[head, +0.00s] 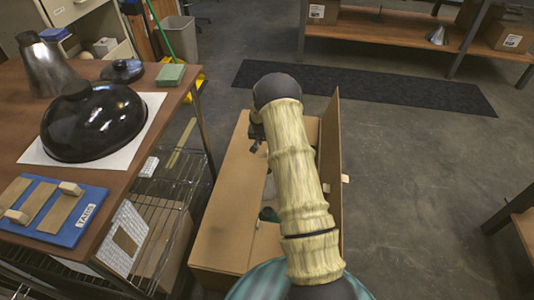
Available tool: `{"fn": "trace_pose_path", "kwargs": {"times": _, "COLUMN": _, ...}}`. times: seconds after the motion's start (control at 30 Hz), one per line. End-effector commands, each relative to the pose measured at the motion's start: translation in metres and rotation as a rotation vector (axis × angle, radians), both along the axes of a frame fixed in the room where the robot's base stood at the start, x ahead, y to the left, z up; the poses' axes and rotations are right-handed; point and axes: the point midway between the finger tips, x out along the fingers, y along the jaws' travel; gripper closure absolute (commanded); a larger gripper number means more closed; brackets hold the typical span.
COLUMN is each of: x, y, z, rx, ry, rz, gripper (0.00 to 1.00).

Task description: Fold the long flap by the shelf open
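A cardboard box (262,250) stands on the floor, with my sleeved arm across its middle. The long flap by the shelf (222,215) lies roughly flat on the left side and looks to cover the left part of the opening. The opposite long flap (333,150) stands upright on the right. My gripper (257,145) is a small dark shape at the far end of the arm, above the box's far left part. Its fingers are mostly hidden, so their opening and any contact with the flap cannot be told. A dark green item (268,215) shows inside the box.
A wire shelf (180,195) stands close to the box's left, beside a wooden table (110,215). The table bears a black lamp shade (92,122) and a blue board (80,228). A dark mat (365,88) lies beyond.

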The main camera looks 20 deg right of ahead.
Motion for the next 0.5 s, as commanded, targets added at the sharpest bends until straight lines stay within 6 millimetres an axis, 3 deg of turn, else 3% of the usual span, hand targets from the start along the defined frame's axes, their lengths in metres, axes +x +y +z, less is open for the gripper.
{"fn": "trace_pose_path", "kwargs": {"times": 0.03, "x": 0.003, "y": -0.003, "z": -0.013, "rx": 0.000, "ry": 0.000, "rz": -0.001, "gripper": 0.74}}
{"fn": "trace_pose_path", "kwargs": {"times": 0.5, "x": 0.029, "y": -0.020, "z": -0.088, "rx": 0.001, "ry": -0.001, "rz": 0.000, "gripper": 0.74}}
